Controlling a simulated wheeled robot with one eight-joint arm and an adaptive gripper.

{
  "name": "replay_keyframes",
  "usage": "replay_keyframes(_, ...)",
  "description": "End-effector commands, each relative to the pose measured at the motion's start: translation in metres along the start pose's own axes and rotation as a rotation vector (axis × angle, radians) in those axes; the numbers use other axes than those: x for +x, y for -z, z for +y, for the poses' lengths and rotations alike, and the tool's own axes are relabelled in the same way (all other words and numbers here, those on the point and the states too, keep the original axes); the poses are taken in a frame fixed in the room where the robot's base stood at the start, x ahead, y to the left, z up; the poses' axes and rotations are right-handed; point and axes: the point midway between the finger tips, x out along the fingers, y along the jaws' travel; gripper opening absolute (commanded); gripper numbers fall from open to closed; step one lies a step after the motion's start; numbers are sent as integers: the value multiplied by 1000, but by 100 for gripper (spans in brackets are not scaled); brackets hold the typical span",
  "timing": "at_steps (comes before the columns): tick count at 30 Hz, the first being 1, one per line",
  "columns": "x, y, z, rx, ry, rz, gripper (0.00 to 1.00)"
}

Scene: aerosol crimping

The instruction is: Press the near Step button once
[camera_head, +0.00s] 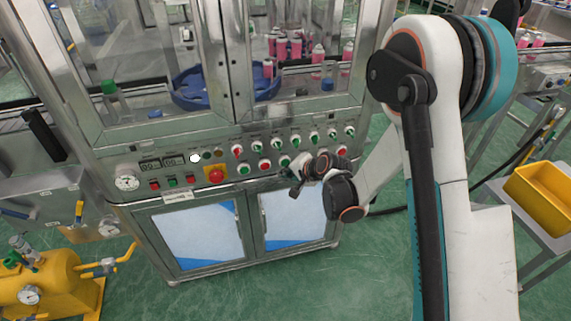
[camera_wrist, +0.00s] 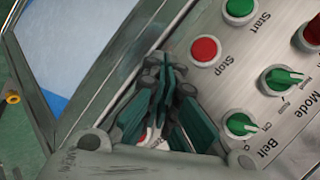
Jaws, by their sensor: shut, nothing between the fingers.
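No button labelled Step can be read in either view. In the wrist view, a green Start button (camera_wrist: 239,9) and a red Stop button (camera_wrist: 205,50) are legible on the steel panel. My gripper (camera_wrist: 163,66) is shut and empty, its dark green fingers over the panel edge just left of the Stop button. A small white patch with partly hidden lettering shows between the fingers. In the head view my gripper (camera_head: 297,187) is in front of the lower button row and hides part of it. Contact with any button cannot be told.
Green knobs marked Mode (camera_wrist: 281,80) and Belt (camera_wrist: 240,125) sit close right of my fingers in the wrist view. In the head view a red emergency button (camera_head: 215,175) is further left. Cabinet doors (camera_head: 197,235) lie below. A yellow bin (camera_head: 543,195) stands right.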

Motion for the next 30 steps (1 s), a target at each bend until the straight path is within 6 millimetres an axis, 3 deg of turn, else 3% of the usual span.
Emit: replay_keyframes(30,7,5,-5,0,0,0,0)
